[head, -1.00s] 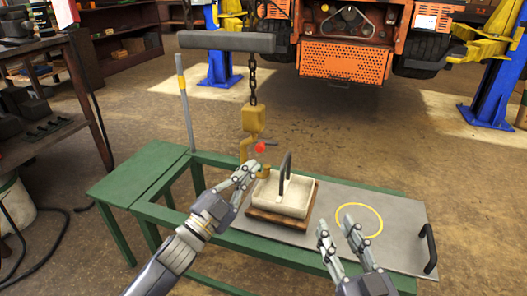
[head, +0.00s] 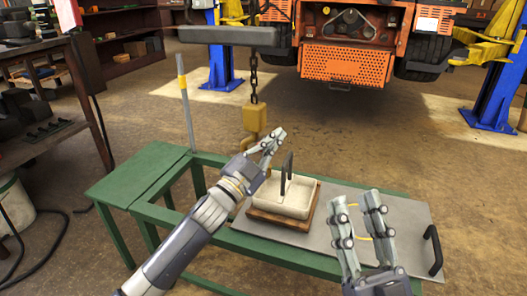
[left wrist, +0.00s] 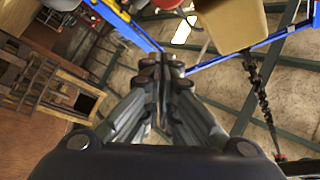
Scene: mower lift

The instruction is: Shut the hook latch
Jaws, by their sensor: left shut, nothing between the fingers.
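The yellow hook block (head: 255,117) hangs on a dark chain (head: 253,80), with the yellow hook (head: 246,146) below it. My left gripper (head: 279,134) is shut and empty, just right of the hook and above the pale load box (head: 283,197). It hides the lower hook and the latch with its red knob. The box has a dark upright handle (head: 287,172). In the left wrist view the left fingertips (left wrist: 161,64) are together, and the yellow block (left wrist: 232,24) is at the upper right. My right gripper (head: 356,203) is open and empty, above the plate's right half.
The box stands on a brown wooden base on the grey plate (head: 405,213) of a green-framed table. The plate has a yellow ring, partly covered by my right gripper, and a black handle (head: 433,250). A grey beam (head: 228,36) is above. An orange machine (head: 347,62) stands behind.

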